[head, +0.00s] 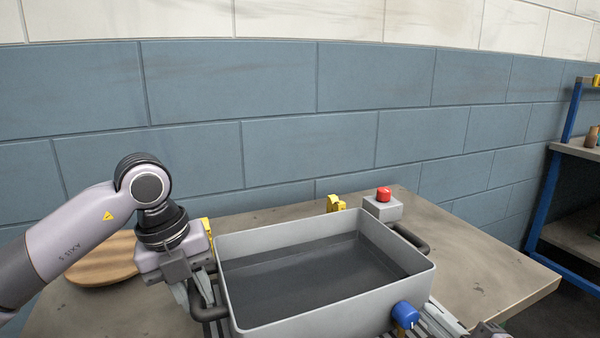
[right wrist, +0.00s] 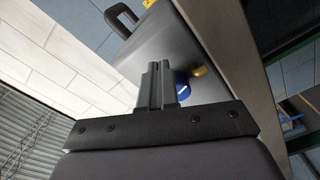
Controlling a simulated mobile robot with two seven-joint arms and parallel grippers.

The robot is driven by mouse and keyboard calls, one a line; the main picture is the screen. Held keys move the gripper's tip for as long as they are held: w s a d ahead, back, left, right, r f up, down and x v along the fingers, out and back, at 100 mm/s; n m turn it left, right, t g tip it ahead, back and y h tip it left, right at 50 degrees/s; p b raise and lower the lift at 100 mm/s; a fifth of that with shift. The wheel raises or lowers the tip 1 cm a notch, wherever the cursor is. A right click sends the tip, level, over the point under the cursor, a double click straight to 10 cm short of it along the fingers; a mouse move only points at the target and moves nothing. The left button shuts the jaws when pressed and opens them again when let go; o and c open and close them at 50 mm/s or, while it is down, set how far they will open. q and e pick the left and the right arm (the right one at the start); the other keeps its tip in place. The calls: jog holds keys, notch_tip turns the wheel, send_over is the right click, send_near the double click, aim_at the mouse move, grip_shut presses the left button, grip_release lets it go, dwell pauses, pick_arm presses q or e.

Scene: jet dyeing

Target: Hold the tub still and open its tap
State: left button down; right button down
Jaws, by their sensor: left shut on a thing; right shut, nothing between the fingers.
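The grey rectangular tub (head: 300,322) stands on the table with dark liquid in it. My left gripper (head: 205,300) is shut on the tub's dark left handle (head: 210,313). The tap's blue knob (head: 405,314) is on the tub's front right wall. It also shows in the right wrist view (right wrist: 182,88), with a brass-coloured part (right wrist: 199,71) beside it. My right gripper (head: 447,318) is shut and empty, close to the right of the tap. In the right wrist view its fingers (right wrist: 158,84) partly overlap the knob; I cannot tell if they touch it.
A grey box with a red button (head: 384,194) and a yellow object (head: 335,203) stand behind the tub. A round wooden board (head: 103,262) lies at the left. The table's right part (head: 490,275) is clear. A blue-framed shelf (head: 545,190) stands at the far right.

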jog(key=shift+v, duration=2.8)
jog(key=shift+s, duration=0.1)
jog(key=shift+w+a+f, duration=0.4)
jog(key=shift+w+a, duration=0.25)
jog(key=shift+w, duration=0.05)
jog(key=shift+w+a+f, duration=0.35)
jog(key=shift+w+a, duration=0.35)
jog(key=shift+w+a+f, duration=0.4)
jog(key=shift+w+a, duration=0.25)
jog(key=shift+w, duration=0.05)
jog(key=shift+s+a+r+h, duration=0.15)
jog(key=shift+a+r+h, duration=0.15)
jog(key=shift+r, duration=0.2)
jog(key=shift+d+r, duration=0.25)
jog(key=shift+d, duration=0.05)
jog(key=shift+d+r, duration=0.1)
jog(key=shift+r, duration=0.35)
jog(key=shift+w, duration=0.2)
